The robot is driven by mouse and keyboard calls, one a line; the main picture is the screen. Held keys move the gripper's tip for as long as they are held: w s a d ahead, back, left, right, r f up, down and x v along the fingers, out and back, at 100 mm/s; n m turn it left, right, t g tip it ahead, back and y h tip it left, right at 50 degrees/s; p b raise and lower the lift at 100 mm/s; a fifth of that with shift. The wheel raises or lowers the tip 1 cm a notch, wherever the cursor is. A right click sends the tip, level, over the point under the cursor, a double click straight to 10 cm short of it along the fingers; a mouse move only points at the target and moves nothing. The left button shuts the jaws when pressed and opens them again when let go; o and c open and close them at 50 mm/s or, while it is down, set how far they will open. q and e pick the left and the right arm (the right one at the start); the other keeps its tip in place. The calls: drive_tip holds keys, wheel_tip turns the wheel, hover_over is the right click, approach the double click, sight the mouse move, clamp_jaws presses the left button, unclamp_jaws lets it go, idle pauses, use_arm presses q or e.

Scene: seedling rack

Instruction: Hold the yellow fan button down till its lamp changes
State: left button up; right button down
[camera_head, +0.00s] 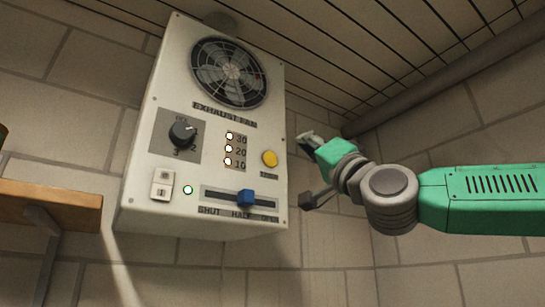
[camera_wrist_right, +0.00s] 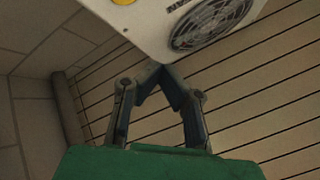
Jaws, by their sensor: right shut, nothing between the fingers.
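The round yellow button (camera_head: 269,158) is on the right side of the white exhaust fan panel (camera_head: 160,228). It appears partly cut off at the top left of the wrist view (camera_wrist_right: 98,17). Three small lamps beside the numbers 30 (camera_head: 229,136), 20 (camera_head: 228,149) and 10 (camera_head: 228,161) glow pale yellow. My right gripper (camera_head: 304,138) is shut and empty, to the right of the button near the panel's right edge, apart from the button. Its fingers (camera_wrist_right: 161,74) meet in the wrist view. My left gripper is out of view.
The panel also carries a fan grille (camera_head: 229,72), a black dial (camera_head: 182,133), a white rocker switch (camera_head: 162,185), a lit green lamp (camera_head: 188,190) and a blue slider (camera_head: 246,198). A wooden shelf (camera_head: 50,194) is at the left. A pipe (camera_head: 440,72) runs along the slatted ceiling.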

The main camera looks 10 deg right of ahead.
sight(270, 159)
drive_tip(key=shift+s+r, duration=0.15)
drive_tip(key=shift+r, duration=0.25)
drive_tip(key=w+a+p, duration=0.1)
drive_tip(key=w, duration=0.1)
drive_tip(key=w+a+p, duration=0.1)
drive_tip(key=w+p, duration=0.1)
drive_tip(key=w, duration=0.1)
drive_tip(key=w+a+p, duration=0.1)
drive_tip(key=w, duration=0.2)
drive_tip(key=shift+w+p, duration=0.1)
drive_tip(key=shift+p, duration=0.25)
drive_tip(key=shift+w, duration=0.15)
idle(1.1)
drive_tip(key=shift+w+a, duration=0.2)
